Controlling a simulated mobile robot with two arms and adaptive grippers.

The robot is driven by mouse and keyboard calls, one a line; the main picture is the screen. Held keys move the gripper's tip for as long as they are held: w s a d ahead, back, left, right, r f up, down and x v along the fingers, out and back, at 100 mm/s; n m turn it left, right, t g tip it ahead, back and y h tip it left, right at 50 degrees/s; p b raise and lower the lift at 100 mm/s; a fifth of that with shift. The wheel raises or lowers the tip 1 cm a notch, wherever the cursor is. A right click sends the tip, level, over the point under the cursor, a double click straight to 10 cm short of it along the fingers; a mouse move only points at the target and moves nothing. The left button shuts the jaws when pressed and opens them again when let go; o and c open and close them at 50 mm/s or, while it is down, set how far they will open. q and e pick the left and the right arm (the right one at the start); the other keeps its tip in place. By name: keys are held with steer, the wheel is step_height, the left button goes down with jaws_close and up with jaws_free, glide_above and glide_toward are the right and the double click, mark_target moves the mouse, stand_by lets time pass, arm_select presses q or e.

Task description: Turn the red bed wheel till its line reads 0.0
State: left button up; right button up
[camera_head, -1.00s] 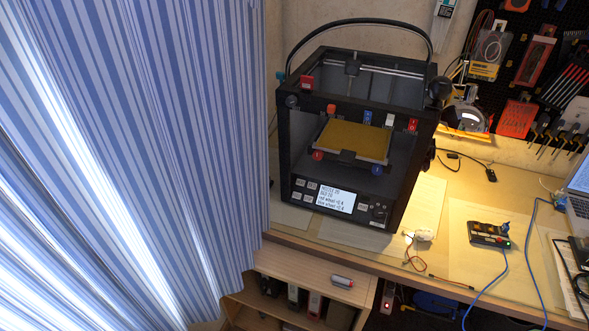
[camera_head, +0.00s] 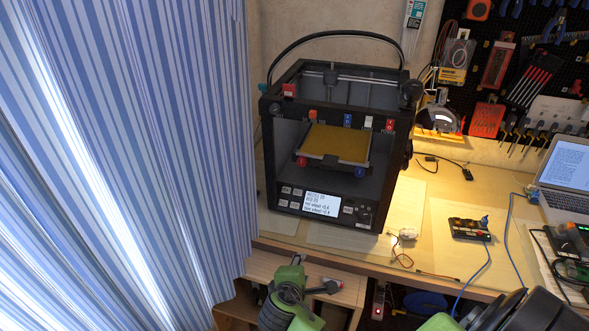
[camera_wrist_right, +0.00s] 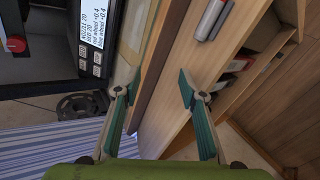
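The red bed wheel (camera_head: 302,161) sits under the front left of the printer's yellow bed (camera_head: 338,143). It also shows at the left edge of the right wrist view (camera_wrist_right: 15,44). The blue wheel (camera_head: 359,172) is at the front right. The display (camera_head: 322,202) has red and blue wheel lines, each reading 0.4; the sign is hard to make out. My right gripper (camera_wrist_right: 157,80) is open and empty, in front of and below the printer near the table edge, apart from the wheel. In the head view it is low at the middle. My left gripper is not in view.
The black printer frame (camera_head: 270,150) surrounds the bed, open at the front. A striped curtain (camera_head: 130,150) hangs close on the left. A shelf (camera_wrist_right: 165,110) with a red and silver cylinder (camera_wrist_right: 210,18) lies below the table edge. A laptop (camera_head: 566,165) stands far right.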

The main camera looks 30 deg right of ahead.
steer(key=w+d+r+n+t+h, duration=0.2)
steer(key=w+r+n+h, duration=0.1)
steer(key=w+r, duration=0.4)
steer(key=n+t+h, duration=0.3)
glide_toward(301, 164)
steer(key=p+x, duration=0.1)
steer(key=x, duration=0.7)
steer(key=shift+r+p, duration=0.1)
steer(key=shift+p, duration=0.25)
jaws_close()
